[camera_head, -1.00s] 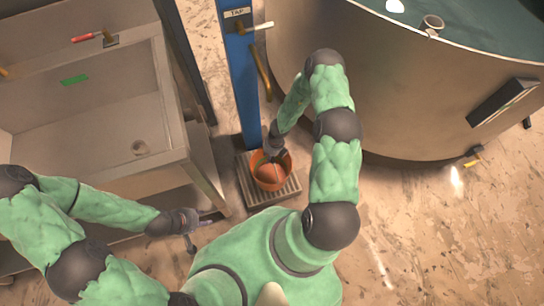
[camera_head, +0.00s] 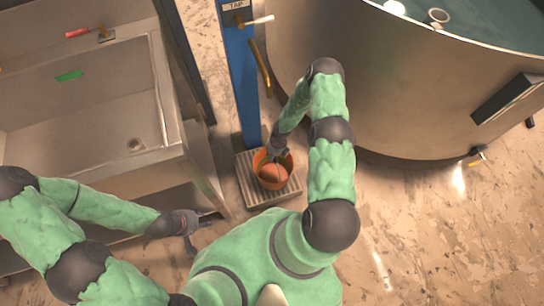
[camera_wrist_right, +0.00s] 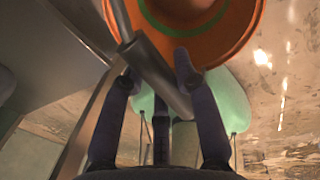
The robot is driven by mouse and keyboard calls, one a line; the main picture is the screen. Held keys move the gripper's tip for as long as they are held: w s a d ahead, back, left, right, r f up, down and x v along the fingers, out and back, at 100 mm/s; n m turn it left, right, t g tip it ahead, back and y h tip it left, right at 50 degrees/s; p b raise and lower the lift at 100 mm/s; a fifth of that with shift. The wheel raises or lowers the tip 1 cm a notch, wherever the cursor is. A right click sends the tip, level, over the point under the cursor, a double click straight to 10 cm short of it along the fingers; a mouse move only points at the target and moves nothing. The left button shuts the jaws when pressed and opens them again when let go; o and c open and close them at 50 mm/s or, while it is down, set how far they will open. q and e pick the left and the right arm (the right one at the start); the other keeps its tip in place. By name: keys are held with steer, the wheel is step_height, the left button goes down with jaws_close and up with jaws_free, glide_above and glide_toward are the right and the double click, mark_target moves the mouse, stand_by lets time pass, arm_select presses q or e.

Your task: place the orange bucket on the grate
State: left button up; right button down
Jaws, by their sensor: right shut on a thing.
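The orange bucket (camera_head: 286,163) is upright over the grate (camera_head: 262,198), a ribbed metal plate at the foot of the blue post. I cannot tell whether its base touches the grate. My right gripper (camera_head: 275,150) is above the bucket's rim, shut on its handle. In the right wrist view, my right gripper's fingers (camera_wrist_right: 157,78) close around the grey handle bar, with the orange bucket (camera_wrist_right: 228,45) beyond. My left gripper (camera_head: 203,231) is empty, its fingers apart, left of the grate near the sink's front.
A blue post (camera_head: 239,85) with a tap label stands behind the grate. A large metal tank (camera_head: 400,95) is at right. A metal sink (camera_head: 85,110) is at left. The floor at lower right is clear.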

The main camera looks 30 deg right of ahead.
steer(key=shift+r, duration=0.15)
steer(key=shift+f, duration=0.2)
steer(key=c, duration=0.9)
jaws_free()
steer(key=shift+c, duration=0.2)
